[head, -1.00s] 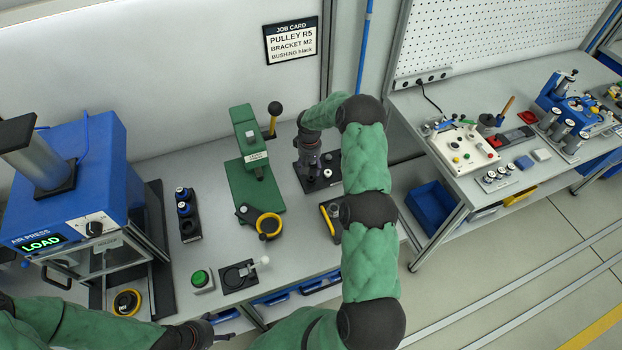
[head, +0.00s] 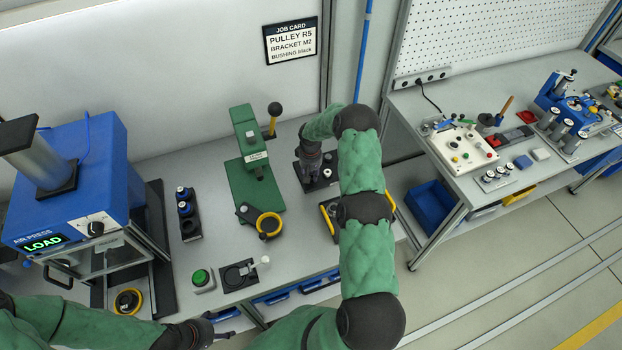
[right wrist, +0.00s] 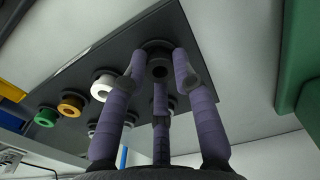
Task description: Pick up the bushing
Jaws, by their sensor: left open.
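A black bushing (right wrist: 159,66) stands on a dark plate (right wrist: 95,62) in the right wrist view, at the end of a row of coloured bushings. My right gripper (right wrist: 160,72) has its three purple fingers around this bushing, with fingertips close to its sides. I cannot tell whether they press on it. My left gripper (head: 222,330) is open and low at the front edge of the bench, apart from the bushing.
White (right wrist: 102,88), orange (right wrist: 71,104) and green (right wrist: 46,117) bushings share the plate. The green hand press (head: 258,180) stands just left of my right gripper. A blue air press (head: 75,180) is at far left. A job card (head: 290,41) reads "BUSHING black".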

